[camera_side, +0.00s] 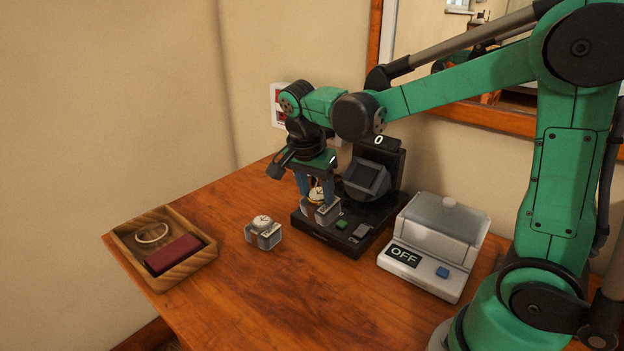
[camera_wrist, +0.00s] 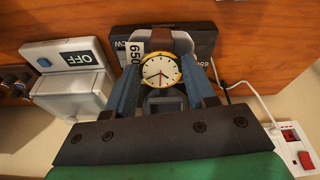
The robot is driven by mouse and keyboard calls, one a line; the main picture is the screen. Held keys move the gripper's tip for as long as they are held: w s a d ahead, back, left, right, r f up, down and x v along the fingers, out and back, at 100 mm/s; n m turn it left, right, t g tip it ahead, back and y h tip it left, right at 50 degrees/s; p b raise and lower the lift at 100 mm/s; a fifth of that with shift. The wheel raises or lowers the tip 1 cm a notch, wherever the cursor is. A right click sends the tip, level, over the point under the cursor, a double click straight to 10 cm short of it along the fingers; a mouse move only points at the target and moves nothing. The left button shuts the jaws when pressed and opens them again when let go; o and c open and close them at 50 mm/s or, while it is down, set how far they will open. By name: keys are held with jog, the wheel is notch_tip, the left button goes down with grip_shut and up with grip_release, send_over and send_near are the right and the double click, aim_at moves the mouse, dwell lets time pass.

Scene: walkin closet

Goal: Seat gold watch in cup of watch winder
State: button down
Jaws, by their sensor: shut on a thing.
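The gold watch (camera_side: 316,195), with a white dial and gold rim, is between the blue fingers of my gripper (camera_side: 316,186), on a grey cushion-like holder with a tag. In the wrist view my gripper (camera_wrist: 161,80) is shut on the gold watch (camera_wrist: 160,72), its dial facing the camera. The black watch winder (camera_side: 372,225) stands behind and below it. Its tilted grey cup (camera_side: 367,177) is just right of the watch in the side view and looks empty. The watch is over the winder's front base; whether it touches is unclear.
A silver watch on a cushion (camera_side: 263,231) stands left of the winder. A wooden tray (camera_side: 190,274) with a ring and dark red block is at far left. A white device (camera_side: 430,246) reading OFF stands close on the right. The front table is clear.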

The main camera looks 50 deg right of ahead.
jog(key=d+r+n+h, duration=0.1)
jog(key=d+r+h, duration=0.4)
jog(key=d, duration=0.4)
jog(key=shift+w+x, duration=0.2)
jog(key=shift+x, duration=2.1)
jog(key=shift+x, duration=1.8)
dwell(0.7)
jog(key=shift+c, duration=1.1)
grip_release()
jog(key=shift+a, duration=0.1)
jog(key=v, duration=0.5)
jog(key=shift+a+r, duration=0.2)
